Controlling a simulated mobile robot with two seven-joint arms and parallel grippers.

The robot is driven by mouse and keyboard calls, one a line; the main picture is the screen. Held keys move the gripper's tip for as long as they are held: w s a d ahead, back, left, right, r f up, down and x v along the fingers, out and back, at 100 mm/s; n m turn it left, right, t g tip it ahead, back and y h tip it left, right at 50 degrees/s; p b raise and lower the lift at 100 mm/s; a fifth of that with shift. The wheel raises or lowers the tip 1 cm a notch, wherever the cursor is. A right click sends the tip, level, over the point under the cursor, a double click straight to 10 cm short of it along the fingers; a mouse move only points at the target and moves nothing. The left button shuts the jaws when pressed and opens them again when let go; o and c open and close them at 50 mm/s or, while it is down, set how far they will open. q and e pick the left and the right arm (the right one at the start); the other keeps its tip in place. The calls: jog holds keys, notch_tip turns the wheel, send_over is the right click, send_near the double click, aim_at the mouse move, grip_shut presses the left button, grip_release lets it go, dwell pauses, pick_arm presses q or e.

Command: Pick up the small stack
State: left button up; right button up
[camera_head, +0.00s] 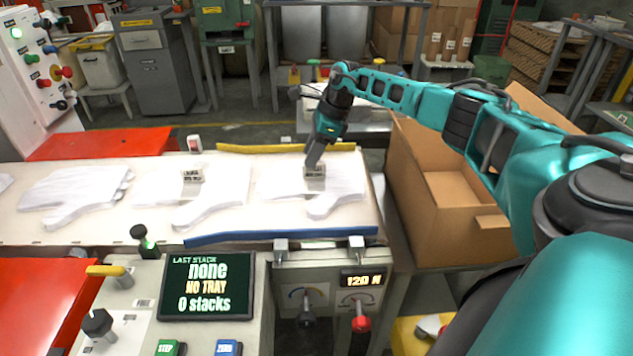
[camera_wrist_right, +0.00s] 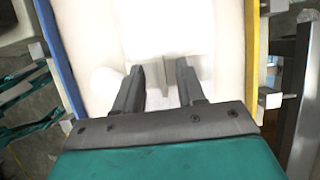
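White glove-shaped stacks lie flat on the pale belt: a right stack (camera_head: 335,195), a middle stack (camera_head: 215,200) and a left stack (camera_head: 75,192). The middle and right stacks each carry a small upright tag with dark print, too small to read surely. I cannot tell which stack is the small one. My right gripper (camera_head: 314,163) points down over the right stack, at its tag (camera_head: 315,173). In the right wrist view the gripper (camera_wrist_right: 160,68) is open, with a thin grey upright piece (camera_wrist_right: 167,75) between or just beyond the fingertips. Contact is unclear. My left gripper is not in view.
A blue rail (camera_head: 280,236) runs along the belt's near side and a yellow rail (camera_head: 285,148) along its far side. An open cardboard box (camera_head: 440,215) stands right of the belt. A screen (camera_head: 207,287) in front reads "none", "NO TRAY", "0 stacks".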

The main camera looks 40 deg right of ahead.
aim_at(308, 180)
jog(key=x, duration=0.4)
jog(key=shift+s+f, duration=0.1)
jog(key=shift+f, duration=0.15)
jog(key=shift+d, duration=0.1)
jog(key=shift+c, duration=0.3)
grip_shut()
